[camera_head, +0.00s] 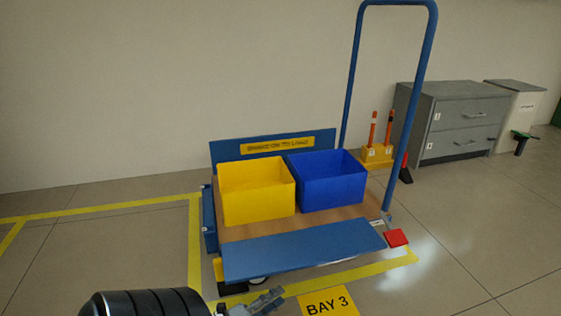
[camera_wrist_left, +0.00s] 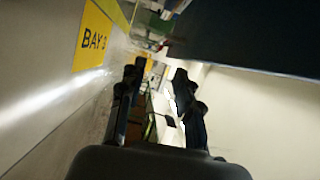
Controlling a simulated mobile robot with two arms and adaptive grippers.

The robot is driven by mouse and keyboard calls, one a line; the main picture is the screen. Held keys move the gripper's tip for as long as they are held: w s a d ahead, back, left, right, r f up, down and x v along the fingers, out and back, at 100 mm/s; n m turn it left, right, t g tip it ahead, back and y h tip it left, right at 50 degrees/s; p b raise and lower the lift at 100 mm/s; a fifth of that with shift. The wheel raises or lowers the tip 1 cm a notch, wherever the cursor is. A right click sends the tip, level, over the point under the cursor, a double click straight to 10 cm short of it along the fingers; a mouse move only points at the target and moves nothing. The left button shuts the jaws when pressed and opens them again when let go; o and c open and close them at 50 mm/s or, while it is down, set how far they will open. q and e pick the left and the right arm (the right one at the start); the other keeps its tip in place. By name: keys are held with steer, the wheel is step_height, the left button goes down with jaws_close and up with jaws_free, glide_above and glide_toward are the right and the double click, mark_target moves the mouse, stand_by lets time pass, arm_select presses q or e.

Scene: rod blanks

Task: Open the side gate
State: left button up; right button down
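The side gate is a blue panel (camera_head: 300,250) along the near edge of the cart. I cannot tell whether it stands upright or leans outward. A second blue panel (camera_head: 228,152) with a yellow label stands upright at the cart's far edge. My left gripper (camera_head: 272,298) is low in front of the near panel, by the floor sign, and appears apart from it. In the left wrist view its two fingers (camera_wrist_left: 158,75) are spread with nothing between them. A dark surface (camera_wrist_left: 255,35) fills the upper right there; I cannot tell which part it is. My right gripper is not in view.
A yellow bin (camera_head: 257,200) and a blue bin (camera_head: 330,190) sit on the cart deck. A red pedal (camera_head: 396,238) is at the right corner, near the tall blue handle (camera_head: 413,90). A grey drawer cabinet (camera_head: 465,125) stands right. The BAY 3 sign (camera_head: 328,303) lies on the floor.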

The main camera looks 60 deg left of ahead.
arm_select(q)
steer(key=s+f, duration=0.2)
steer(key=s, duration=0.3)
steer(key=shift+s+a+b, duration=0.3)
steer(key=shift+s+b, duration=0.1)
steer(key=shift+b, duration=0.05)
steer(key=shift+r, duration=0.1)
